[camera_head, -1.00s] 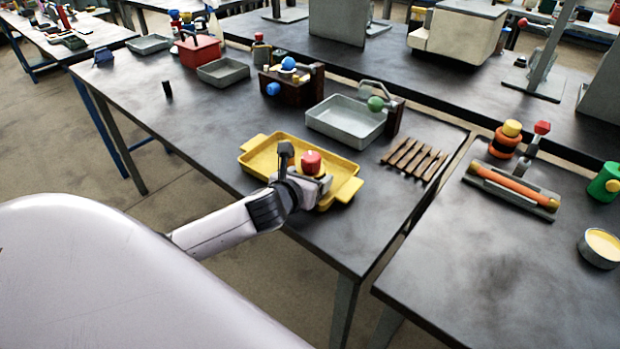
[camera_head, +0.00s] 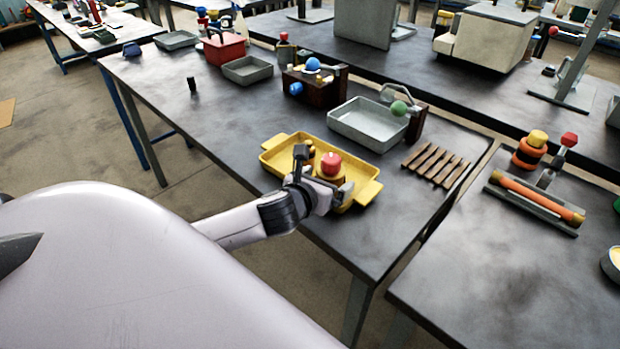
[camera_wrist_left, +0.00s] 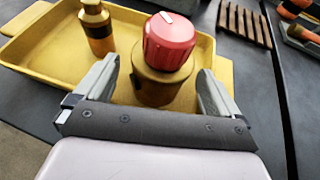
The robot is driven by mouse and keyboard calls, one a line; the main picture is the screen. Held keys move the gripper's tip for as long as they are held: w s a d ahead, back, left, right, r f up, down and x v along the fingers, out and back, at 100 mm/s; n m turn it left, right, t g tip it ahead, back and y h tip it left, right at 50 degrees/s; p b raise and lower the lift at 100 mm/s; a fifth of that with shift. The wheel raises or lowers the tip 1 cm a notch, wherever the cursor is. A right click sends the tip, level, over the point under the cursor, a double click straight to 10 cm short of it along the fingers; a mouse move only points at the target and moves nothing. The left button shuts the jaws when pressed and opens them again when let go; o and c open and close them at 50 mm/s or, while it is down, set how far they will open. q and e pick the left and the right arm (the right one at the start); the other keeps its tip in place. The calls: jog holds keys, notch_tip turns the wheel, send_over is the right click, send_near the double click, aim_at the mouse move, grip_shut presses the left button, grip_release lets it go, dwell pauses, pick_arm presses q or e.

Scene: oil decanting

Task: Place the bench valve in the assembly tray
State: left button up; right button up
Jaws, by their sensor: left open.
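The bench valve, a brass body with a red knob (camera_head: 331,164), stands upright in the yellow assembly tray (camera_head: 371,191). My left gripper (camera_head: 330,186) reaches over the tray's near side, at the valve. In the left wrist view the valve's red knob (camera_wrist_left: 170,42) and brass body stand between the two open fingers, with a gap on each side. The valve's base is partly hidden there. A small brass and black part (camera_wrist_left: 97,28) with an orange band stands in the tray to the left of the valve. My right gripper is not in view.
A grey tray (camera_head: 345,130) stands behind the yellow tray. A slatted wooden rack (camera_head: 435,166) lies to its right. A dark block with blue knobs (camera_head: 312,88) stands farther back. The table is bare left of the yellow tray. A gap separates the right-hand table.

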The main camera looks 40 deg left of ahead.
pick_arm(q)
jog(key=v, duration=1)
dwell(0.3)
jog(key=s+d+f+n+g+h, duration=0.1)
jog(key=s+d+f+n+g, duration=0.35)
jog(key=s+n, duration=0.8)
jog(key=s+d+f+n+g+h, duration=0.2)
jog(key=s+d+f+n+g, duration=0.25)
jog(key=n, duration=1.45)
jog(key=w+d+f+t+h, duration=0.1)
jog(key=w+f+t, duration=0.4)
jog(key=f, duration=0.5)
jog(key=shift+d+t+h, duration=0.3)
jog(key=shift+d+t, duration=0.2)
jog(key=shift+d, duration=0.2)
jog(key=shift+f, duration=0.1)
